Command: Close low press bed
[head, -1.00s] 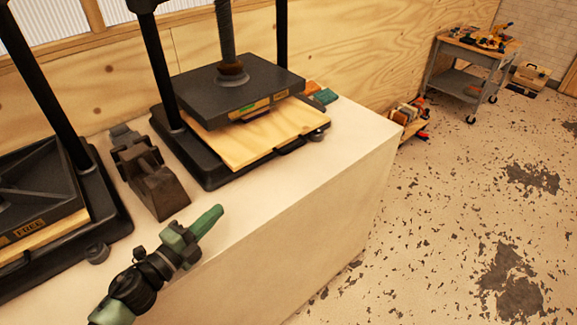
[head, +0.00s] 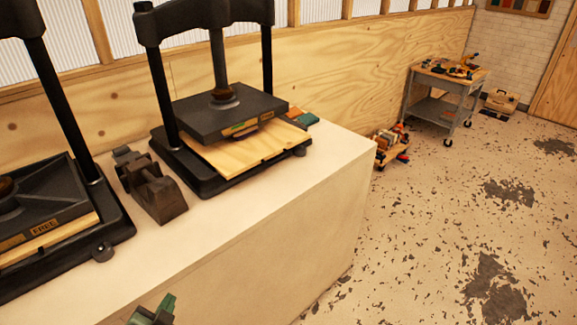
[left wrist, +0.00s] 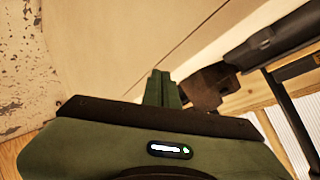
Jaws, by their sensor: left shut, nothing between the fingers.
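A black press (head: 226,108) stands toward the back of the white bench. A second black press (head: 50,195) at the left, cut off by the picture edge, has a wooden bed (head: 62,231) under a plate with a label. My left gripper (head: 164,306) shows only in part at the bottom edge of the head view, in front of the bench and apart from both presses. In the left wrist view its green fingers (left wrist: 162,90) are together and empty.
A dark tape dispenser (head: 152,188) stands on the bench between the presses. Small coloured items (head: 302,117) lie behind the right press. The bench top (head: 235,222) is clear in front. A tool cart (head: 446,95) stands far off at the right.

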